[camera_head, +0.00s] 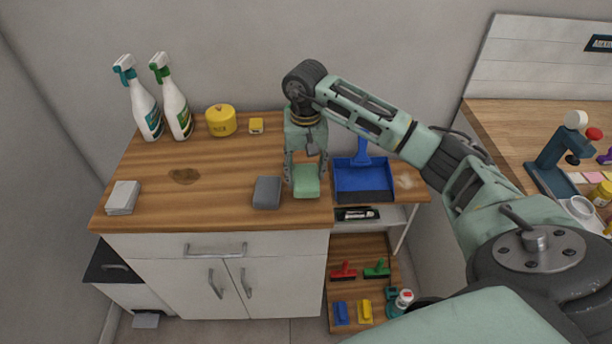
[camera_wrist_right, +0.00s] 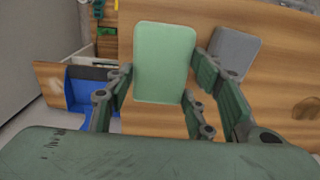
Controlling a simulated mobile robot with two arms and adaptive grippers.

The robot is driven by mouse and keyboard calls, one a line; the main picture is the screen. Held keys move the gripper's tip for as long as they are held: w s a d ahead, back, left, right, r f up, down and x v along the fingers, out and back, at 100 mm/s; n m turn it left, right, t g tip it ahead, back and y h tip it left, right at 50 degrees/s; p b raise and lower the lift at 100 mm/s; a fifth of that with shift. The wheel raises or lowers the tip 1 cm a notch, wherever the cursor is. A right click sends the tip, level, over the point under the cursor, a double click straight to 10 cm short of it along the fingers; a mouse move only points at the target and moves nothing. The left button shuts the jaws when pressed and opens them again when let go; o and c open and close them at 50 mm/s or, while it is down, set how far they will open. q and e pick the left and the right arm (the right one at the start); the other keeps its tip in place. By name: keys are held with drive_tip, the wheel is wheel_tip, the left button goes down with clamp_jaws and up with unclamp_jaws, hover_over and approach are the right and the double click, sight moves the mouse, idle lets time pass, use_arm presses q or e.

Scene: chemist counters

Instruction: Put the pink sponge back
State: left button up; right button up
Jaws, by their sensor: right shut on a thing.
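No pink sponge can be made out in either view. My right gripper (camera_head: 305,174) points down over the front right of the wooden counter and is shut on a light green sponge (camera_head: 306,186). In the right wrist view the green sponge (camera_wrist_right: 164,62) lies between the two fingers. Whether it touches the counter is hard to tell. A grey sponge (camera_head: 267,192) lies on the counter just left of it and also shows in the wrist view (camera_wrist_right: 235,52). My left gripper is not in view.
A blue dustpan (camera_head: 362,182) is to the right. Two spray bottles (camera_head: 143,105) and a yellow pot (camera_head: 221,120) stand at the back. White cloths (camera_head: 122,197) lie at left, near a brown stain (camera_head: 184,176). A lower shelf (camera_head: 352,268) holds brushes and blue and yellow items.

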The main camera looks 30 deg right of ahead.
sight(306, 174)
wheel_tip(306, 174, down, 3)
drive_tip(key=shift+f+p, duration=0.2)
drive_tip(key=shift+p, duration=0.4)
drive_tip(key=shift+f, duration=0.15)
drive_tip(key=shift+f+b, duration=0.2)
drive_tip(key=shift+b, duration=0.15)
drive_tip(key=o, duration=1.1)
drive_tip(key=shift+r, duration=0.1)
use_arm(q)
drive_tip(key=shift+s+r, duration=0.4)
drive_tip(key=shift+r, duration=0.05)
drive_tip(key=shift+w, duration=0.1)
